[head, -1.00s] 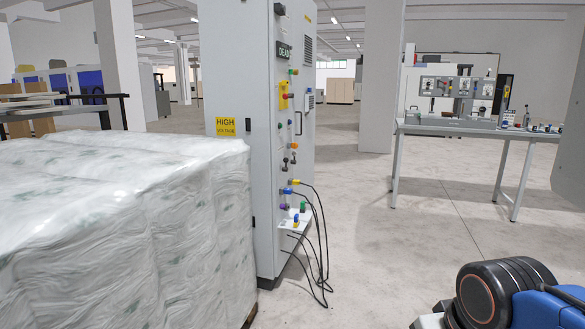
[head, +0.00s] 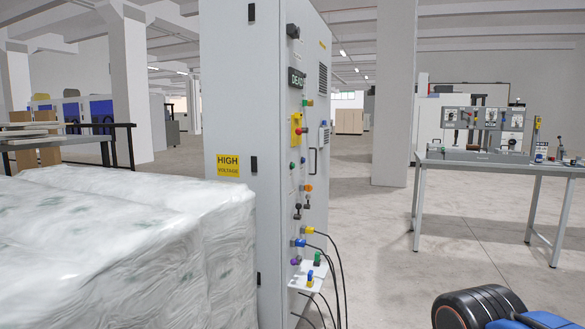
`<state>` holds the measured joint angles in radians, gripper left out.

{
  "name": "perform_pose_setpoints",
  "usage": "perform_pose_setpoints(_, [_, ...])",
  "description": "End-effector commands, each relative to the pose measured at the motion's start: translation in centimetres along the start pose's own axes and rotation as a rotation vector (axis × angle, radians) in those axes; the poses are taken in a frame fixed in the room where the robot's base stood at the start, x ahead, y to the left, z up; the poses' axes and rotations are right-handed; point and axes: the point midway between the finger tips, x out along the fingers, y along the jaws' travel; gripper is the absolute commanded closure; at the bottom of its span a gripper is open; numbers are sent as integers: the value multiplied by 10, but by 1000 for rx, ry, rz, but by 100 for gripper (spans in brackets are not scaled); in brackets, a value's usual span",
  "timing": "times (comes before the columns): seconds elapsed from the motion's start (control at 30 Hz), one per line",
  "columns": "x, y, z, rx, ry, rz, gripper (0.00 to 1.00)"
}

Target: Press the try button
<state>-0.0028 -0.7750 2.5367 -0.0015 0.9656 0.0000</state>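A tall grey cabinet (head: 228,90) stands at the centre of the head view, with a yellow high voltage label (head: 228,166). Its narrow control face, seen at a slant, carries a dark "DEAD" sign (head: 296,78), a yellow-and-red switch (head: 296,130), and several small coloured knobs or buttons, including a green one (head: 291,168) and an orange one (head: 308,188). I cannot tell which one is the try button; any lettering is too small. Black cables hang from plugs low on this face. My gripper is not in view.
Wrapped pallet goods (head: 110,240) stand close at the left, against the cabinet's side. A workbench (head: 480,165) with instrument panels stands at the right. Open floor (head: 390,260) lies between cabinet and bench.

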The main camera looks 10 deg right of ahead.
Motion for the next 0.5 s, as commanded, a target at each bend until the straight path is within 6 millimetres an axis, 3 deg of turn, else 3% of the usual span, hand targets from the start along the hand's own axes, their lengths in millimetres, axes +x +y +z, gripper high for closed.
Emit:
perform_pose_setpoints(0.03, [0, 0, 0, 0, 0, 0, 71])
perform_pose_setpoints(0.17, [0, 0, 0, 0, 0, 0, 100])
perform_pose_setpoints(0.5, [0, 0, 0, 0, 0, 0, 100])
